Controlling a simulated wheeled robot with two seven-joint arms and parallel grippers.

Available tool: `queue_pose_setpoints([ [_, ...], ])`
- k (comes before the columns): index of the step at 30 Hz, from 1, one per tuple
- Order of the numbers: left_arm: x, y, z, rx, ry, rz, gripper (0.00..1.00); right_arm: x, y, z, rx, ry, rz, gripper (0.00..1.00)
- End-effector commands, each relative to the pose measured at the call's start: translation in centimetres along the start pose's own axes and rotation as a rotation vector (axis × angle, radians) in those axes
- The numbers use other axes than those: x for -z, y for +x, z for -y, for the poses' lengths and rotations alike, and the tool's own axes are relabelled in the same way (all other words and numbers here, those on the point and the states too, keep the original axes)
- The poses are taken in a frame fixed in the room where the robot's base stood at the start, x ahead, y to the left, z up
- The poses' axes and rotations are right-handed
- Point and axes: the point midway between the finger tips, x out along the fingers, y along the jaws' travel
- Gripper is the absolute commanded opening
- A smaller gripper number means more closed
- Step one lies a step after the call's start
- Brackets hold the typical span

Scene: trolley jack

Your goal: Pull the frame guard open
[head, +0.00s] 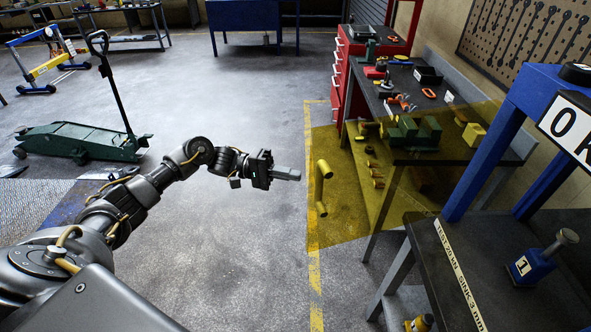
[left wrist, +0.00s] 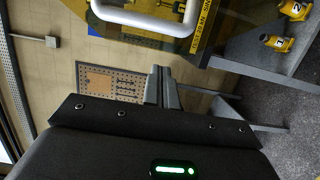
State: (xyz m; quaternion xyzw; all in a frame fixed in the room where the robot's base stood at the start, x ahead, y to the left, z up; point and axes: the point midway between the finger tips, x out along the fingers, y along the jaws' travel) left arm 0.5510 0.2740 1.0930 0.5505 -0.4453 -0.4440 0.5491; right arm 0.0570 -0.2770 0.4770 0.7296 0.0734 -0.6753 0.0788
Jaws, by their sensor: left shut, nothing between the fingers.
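The frame guard (head: 347,222) is a see-through yellow panel at the right of the head view, in front of the blue press frame (head: 507,140). An upright bar handle (head: 324,188) stands out from its left part. In the left wrist view the handle (left wrist: 148,23) shows as a pale loop at the top. My left gripper (head: 292,174) is shut and empty, just left of the handle in the head view, with a small gap in the picture. Its closed fingers (left wrist: 163,86) point toward the guard side, below the handle in the wrist view. My right gripper is out of view.
A dark workbench (head: 437,152) with a green vise block stands behind the guard. A red tool cabinet (head: 342,75) is further back. The green trolley jack (head: 85,140) is on the floor at left. The floor around my left gripper is clear.

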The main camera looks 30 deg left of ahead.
Motion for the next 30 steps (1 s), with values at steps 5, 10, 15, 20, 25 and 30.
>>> queue_pose_setpoints([
  [5, 0.4, -3.9, 0.6, 0.003, 0.000, -0.013, 0.00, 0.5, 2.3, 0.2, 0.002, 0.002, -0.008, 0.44],
  [10, -0.6, -7.5, 0.5, 0.003, 0.001, -0.012, 0.00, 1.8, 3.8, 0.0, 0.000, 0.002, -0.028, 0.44],
  [15, -1.4, -9.9, 0.3, 0.001, 0.001, -0.011, 0.00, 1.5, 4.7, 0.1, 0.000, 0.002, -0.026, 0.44],
  [20, -1.7, -11.0, 0.1, 0.001, 0.000, -0.010, 0.00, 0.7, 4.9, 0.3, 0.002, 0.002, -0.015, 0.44],
  [25, -1.7, -11.2, 0.2, -0.001, 0.004, -0.013, 0.00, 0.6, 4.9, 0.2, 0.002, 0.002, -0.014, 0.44],
  [30, 0.2, -10.0, 5.9, 0.014, 0.122, -0.129, 0.00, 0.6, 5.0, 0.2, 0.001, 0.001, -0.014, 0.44],
])
